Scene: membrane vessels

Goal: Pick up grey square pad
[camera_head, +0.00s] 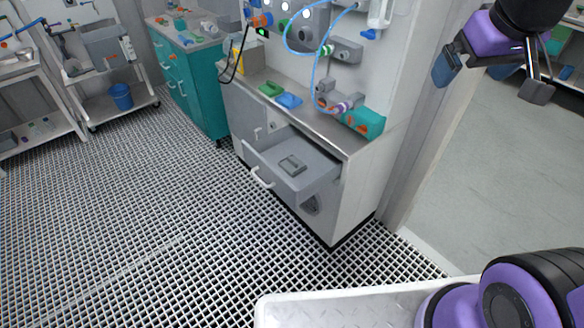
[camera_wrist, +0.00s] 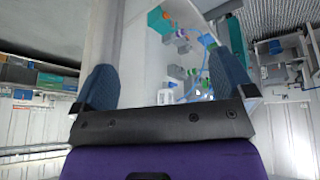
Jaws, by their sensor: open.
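A grey square pad (camera_head: 293,165) lies flat in the open drawer (camera_head: 306,182) of the grey cabinet, near the middle of the picture in the head view. My gripper (camera_head: 490,76) is raised at the upper right of the head view, well above and to the right of the drawer. Its fingers are spread apart with nothing between them. The wrist view shows the open fingers (camera_wrist: 168,86) with the wall and its fittings beyond them. The pad does not show in the wrist view.
The steel counter (camera_head: 325,133) above the drawer holds a green pad (camera_head: 271,89), a blue pad (camera_head: 289,101) and a teal box (camera_head: 363,122). Blue hoses loop in front of the wall. A teal cabinet (camera_head: 189,85) stands at the back left. The grated floor in front of the drawer is clear.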

